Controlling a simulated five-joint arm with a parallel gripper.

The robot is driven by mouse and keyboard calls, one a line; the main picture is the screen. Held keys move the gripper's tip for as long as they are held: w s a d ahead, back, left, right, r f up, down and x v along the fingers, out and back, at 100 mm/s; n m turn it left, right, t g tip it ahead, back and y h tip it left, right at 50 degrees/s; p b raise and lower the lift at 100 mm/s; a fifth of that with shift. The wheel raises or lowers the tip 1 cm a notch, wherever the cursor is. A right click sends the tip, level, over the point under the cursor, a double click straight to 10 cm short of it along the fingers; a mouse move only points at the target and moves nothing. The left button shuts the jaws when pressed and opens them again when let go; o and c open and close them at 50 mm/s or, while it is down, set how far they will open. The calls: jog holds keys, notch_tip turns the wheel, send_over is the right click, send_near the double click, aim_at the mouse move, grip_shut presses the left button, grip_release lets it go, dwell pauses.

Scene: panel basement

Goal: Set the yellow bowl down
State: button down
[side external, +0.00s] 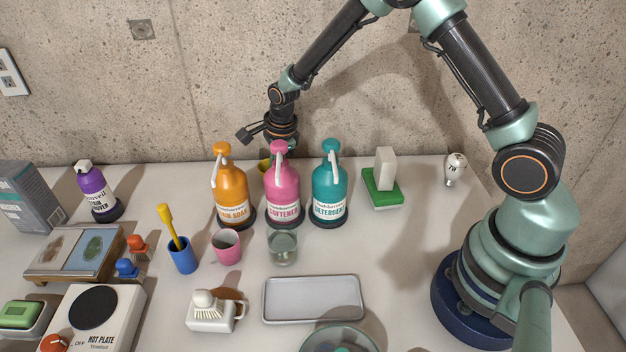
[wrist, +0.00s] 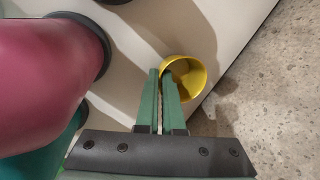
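The yellow bowl (wrist: 196,84) shows in the wrist view just beyond my fingertips, with its hollow side facing the camera. My gripper (wrist: 160,72) has one finger outside the bowl's left rim and the other inside it, with the wall pinched between the tips. In the side view my gripper (side external: 283,138) is behind the bottles near the back wall. There only a sliver of the yellow bowl (side external: 264,166) shows between the orange and pink bottles; the rest is hidden. I cannot tell whether its base touches the table.
Orange (side external: 231,190), pink (side external: 283,190) and teal (side external: 329,188) bottles stand in front of my gripper. The pink bottle (wrist: 45,80) is close on the left in the wrist view. The concrete wall (wrist: 275,90) is near on the right. A green-based block (side external: 382,190) stands right of the bottles.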

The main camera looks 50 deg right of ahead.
jog(key=shift+f, duration=0.1)
jog(key=c, duration=1)
grip_release()
jog(key=shift+c, duration=0.2)
jog(key=v, duration=1.2)
jog(key=s+d+r+n+t, duration=0.1)
jog(key=s+r+n, duration=0.5)
jog(key=s+n, duration=0.3)
jog(key=s+d+r+n+t, duration=0.1)
jog(key=s+r+n+t, duration=0.1)
jog(key=s+r+n, duration=0.3)
jog(key=shift+s+d+r+n, duration=0.2)
jog(key=shift+s+r+n, duration=0.2)
jog(key=shift+s+n, duration=2.6)
jog(key=shift+w+n, duration=0.9)
